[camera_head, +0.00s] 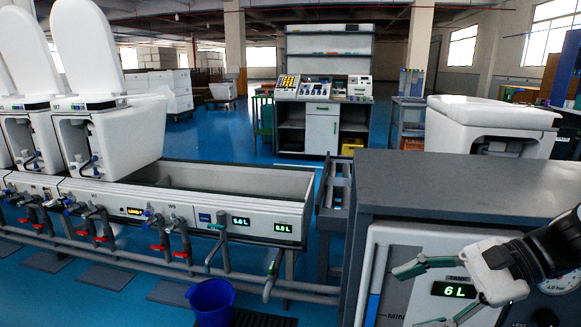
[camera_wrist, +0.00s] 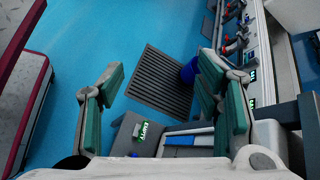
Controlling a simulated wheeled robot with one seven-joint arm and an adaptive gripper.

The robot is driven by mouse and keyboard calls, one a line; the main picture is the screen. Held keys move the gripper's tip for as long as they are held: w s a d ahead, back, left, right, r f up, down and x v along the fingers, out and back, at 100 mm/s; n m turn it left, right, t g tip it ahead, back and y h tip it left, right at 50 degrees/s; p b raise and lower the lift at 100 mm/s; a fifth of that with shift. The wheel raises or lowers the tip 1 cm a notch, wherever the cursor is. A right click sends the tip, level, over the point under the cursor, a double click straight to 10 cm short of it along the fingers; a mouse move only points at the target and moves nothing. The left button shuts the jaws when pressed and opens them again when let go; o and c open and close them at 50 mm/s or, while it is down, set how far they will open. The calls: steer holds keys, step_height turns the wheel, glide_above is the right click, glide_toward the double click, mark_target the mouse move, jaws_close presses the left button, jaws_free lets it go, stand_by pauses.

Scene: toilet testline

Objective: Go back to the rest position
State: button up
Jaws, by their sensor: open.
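My gripper (camera_head: 408,296) is at the lower right of the head view, in front of the white panel of a grey-topped cabinet (camera_head: 460,185). Its green-padded fingers are spread apart with nothing between them. In the wrist view my gripper (camera_wrist: 161,72) is also open and empty, pointing down over the blue floor (camera_wrist: 100,40) and a dark floor grate (camera_wrist: 160,82). The panel behind my gripper carries a green "6 L" display (camera_head: 454,290). Whether any finger touches the panel cannot be told.
A long test trough (camera_head: 230,180) with red-handled valves (camera_head: 160,248) and white toilets (camera_head: 120,135) stands at left. A blue bucket (camera_head: 211,302) is on the floor below. A workbench (camera_head: 322,128) stands farther back.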

steer(key=s+a+r+n+g+h, duration=0.1)
steer(key=s+r+n+h, duration=0.1)
steer(key=s+n+h, duration=0.65)
steer(key=s+a+r+n+g+h, duration=0.1)
steer(key=s+a+n+h, duration=0.15)
steer(key=s+n, duration=0.65)
steer(key=s+r+m+t+p, duration=0.1)
steer(key=r+p, duration=1.2)
steer(key=r, duration=0.1)
steer(key=s+d+r+m+t+p, duration=0.1)
steer(key=s+r+m+t+p, duration=0.1)
steer(key=r+p, duration=1.1)
steer(key=shift+d+r+t, duration=0.15)
steer(key=shift+r+t, duration=0.15)
steer(key=shift+r, duration=0.25)
steer(key=shift+d, duration=0.1)
